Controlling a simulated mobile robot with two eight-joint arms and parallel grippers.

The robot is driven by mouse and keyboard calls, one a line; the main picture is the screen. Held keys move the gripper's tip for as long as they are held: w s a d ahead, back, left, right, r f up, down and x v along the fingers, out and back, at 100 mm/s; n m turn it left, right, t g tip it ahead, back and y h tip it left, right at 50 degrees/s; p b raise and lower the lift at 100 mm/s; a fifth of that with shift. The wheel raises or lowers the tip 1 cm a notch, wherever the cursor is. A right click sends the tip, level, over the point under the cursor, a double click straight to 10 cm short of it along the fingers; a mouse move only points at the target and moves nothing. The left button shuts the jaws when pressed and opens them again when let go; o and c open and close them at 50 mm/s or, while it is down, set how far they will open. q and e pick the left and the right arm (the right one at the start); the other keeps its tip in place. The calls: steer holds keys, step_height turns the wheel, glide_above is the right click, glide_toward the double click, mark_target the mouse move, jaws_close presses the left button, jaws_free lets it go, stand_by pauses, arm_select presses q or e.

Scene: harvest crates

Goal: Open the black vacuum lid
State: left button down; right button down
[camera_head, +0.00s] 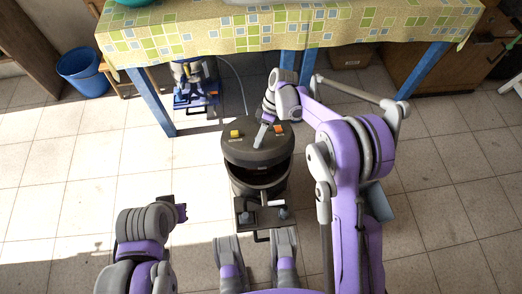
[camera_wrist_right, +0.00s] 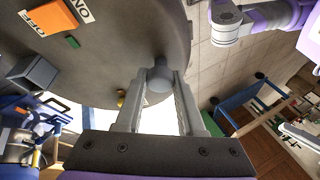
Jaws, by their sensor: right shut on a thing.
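The black vacuum (camera_head: 240,186) stands on the tiled floor in the middle of the head view. Its round black lid (camera_head: 240,152) is tilted, with a dark gap between its near edge and the tank. The lid carries a yellow button and an orange one; the orange button (camera_wrist_right: 52,17) with ON/OFF lettering also shows in the wrist view. My right gripper (camera_head: 260,141) is over the lid. In the right wrist view its fingers (camera_wrist_right: 157,88) are shut on a grey round handle (camera_wrist_right: 160,77) at the lid. My left arm is at lower left; its fingers cannot be made out.
A table with a patterned cloth (camera_head: 290,30) and blue legs stands behind the vacuum. A blue bucket (camera_head: 83,72) is at the back left.

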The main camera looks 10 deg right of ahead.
steer(key=shift+g, duration=0.9)
steer(key=shift+w+r, duration=0.65)
steer(key=shift+w, duration=0.25)
steer(key=shift+w+r, duration=0.65)
steer(key=shift+w, duration=0.2)
steer(key=c, duration=0.5)
jaws_free()
steer(key=p+v, duration=0.1)
steer(key=v, duration=1)
steer(key=shift+d+f+p, duration=0.1)
steer(key=shift+p, duration=0.2)
